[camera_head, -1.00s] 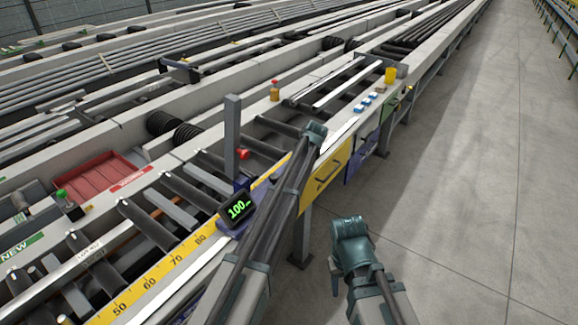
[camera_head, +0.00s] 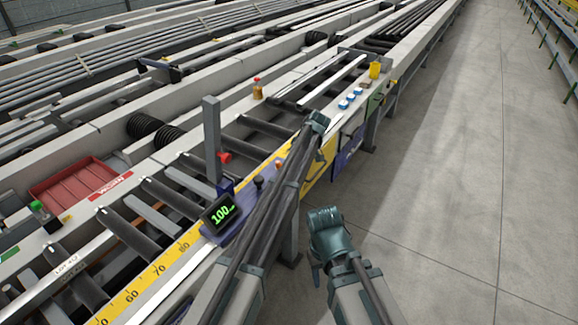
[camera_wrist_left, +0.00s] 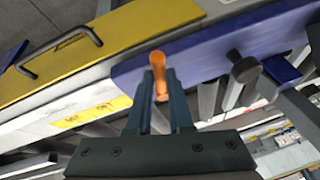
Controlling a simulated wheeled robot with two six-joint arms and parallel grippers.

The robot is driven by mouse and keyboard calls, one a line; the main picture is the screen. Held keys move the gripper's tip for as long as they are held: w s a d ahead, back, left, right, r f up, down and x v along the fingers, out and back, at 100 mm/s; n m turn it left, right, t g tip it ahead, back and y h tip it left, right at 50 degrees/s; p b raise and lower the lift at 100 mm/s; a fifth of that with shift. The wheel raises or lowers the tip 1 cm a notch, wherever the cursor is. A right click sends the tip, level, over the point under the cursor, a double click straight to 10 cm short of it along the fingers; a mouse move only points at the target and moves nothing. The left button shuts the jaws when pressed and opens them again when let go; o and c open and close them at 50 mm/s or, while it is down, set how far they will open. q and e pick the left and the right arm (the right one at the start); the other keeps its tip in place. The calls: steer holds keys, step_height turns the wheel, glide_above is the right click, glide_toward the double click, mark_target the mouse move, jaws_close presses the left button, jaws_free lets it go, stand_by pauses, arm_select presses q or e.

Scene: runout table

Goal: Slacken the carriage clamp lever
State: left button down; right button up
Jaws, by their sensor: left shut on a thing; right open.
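The orange clamp lever (camera_wrist_left: 159,75) stands between the two fingers of my left gripper (camera_wrist_left: 160,90) in the left wrist view, and the gripper is shut on it. In the head view a small orange piece, apparently the lever (camera_head: 279,163), shows beside my left arm, which hides that gripper. The blue carriage (camera_wrist_left: 205,52) lies under the lever, and it also shows in the head view (camera_head: 222,236). Its display (camera_head: 220,212) reads 100. My right gripper (camera_head: 316,275) is open over the aisle, apart from the table, only partly visible.
A black knob (camera_wrist_left: 245,70) stands on the carriage beside the lever. A grey post (camera_head: 212,140) with a red button (camera_head: 224,157) rises behind. A yellow scale (camera_head: 150,282) runs along the front edge, and a yellow panel with a handle (camera_wrist_left: 90,45) is close by. The aisle floor is clear.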

stand_by(0.4)
arm_select(q)
steer(key=c, duration=0.8)
jaws_free()
steer(key=p+v, duration=1.2)
steer(key=v, duration=0.1)
steer(key=shift+d+r, duration=0.2)
steer(key=shift+r, duration=0.15)
